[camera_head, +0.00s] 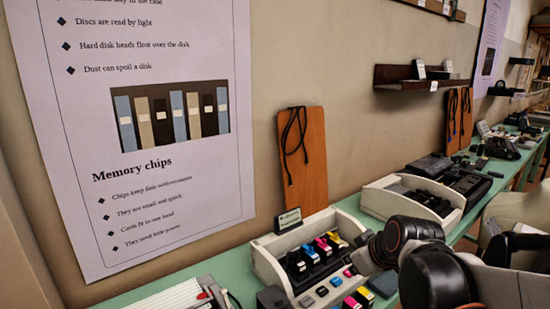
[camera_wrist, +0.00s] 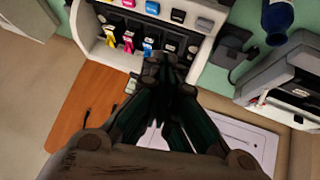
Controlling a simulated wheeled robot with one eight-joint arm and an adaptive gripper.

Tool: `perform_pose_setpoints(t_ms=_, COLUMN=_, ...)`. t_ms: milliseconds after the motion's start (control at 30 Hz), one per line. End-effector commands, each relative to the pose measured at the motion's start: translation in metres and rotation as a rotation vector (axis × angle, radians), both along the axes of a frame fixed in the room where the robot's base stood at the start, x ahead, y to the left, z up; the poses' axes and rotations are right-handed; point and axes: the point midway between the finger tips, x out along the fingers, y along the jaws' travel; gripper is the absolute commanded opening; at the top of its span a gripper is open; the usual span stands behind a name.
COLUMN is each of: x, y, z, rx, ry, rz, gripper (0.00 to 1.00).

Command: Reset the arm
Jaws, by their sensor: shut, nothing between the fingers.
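My gripper (camera_wrist: 168,72) is shut and empty in the wrist view, its dark fingers pressed together. Its tips show in front of the white tray (camera_wrist: 90,35) of coloured cartridges, and I cannot tell the gap between them. In the head view my arm, with black joints and pale links, reaches in from the lower right over the green bench. It covers the right end of the cartridge tray (camera_head: 262,262). The fingers are not clear in the head view.
The green bench (camera_head: 238,280) runs along the wall. A second white tray (camera_head: 378,203) holds dark items. A wooden board (camera_head: 302,160) with a black cord leans on the wall, below and left of a shelf (camera_head: 420,84). A poster (camera_head: 150,120) hangs at left.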

Motion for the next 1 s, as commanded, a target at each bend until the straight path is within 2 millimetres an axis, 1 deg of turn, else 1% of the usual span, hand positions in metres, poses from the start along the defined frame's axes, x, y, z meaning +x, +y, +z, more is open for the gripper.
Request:
perform_pose_setpoints(t_ms=33, x=-0.016, y=0.0, z=0.005, rx=0.015, ry=0.01, rz=-0.031, gripper=0.0)
perform_pose_setpoints(t_ms=200, x=-0.064, y=-0.002, z=0.018, rx=0.074, ry=0.042, rz=-0.154, gripper=0.0)
perform_pose_setpoints(t_ms=300, x=-0.093, y=-0.003, z=0.021, rx=0.109, ry=0.059, rz=-0.227, gripper=0.0)
perform_pose_setpoints(t_ms=500, x=-0.145, y=-0.008, z=0.02, rx=0.172, ry=0.084, rz=-0.371, gripper=0.0)
perform_pose_setpoints(t_ms=600, x=-0.164, y=-0.011, z=0.017, rx=0.195, ry=0.091, rz=-0.426, gripper=0.0)
perform_pose_setpoints(t_ms=700, x=-0.176, y=-0.012, z=0.015, rx=0.213, ry=0.096, rz=-0.463, gripper=0.0)
perform_pose_setpoints(t_ms=800, x=-0.182, y=-0.013, z=0.014, rx=0.22, ry=0.097, rz=-0.484, gripper=0.0)
perform_pose_setpoints(t_ms=1000, x=-0.183, y=-0.013, z=0.014, rx=0.224, ry=0.098, rz=-0.491, gripper=0.0)
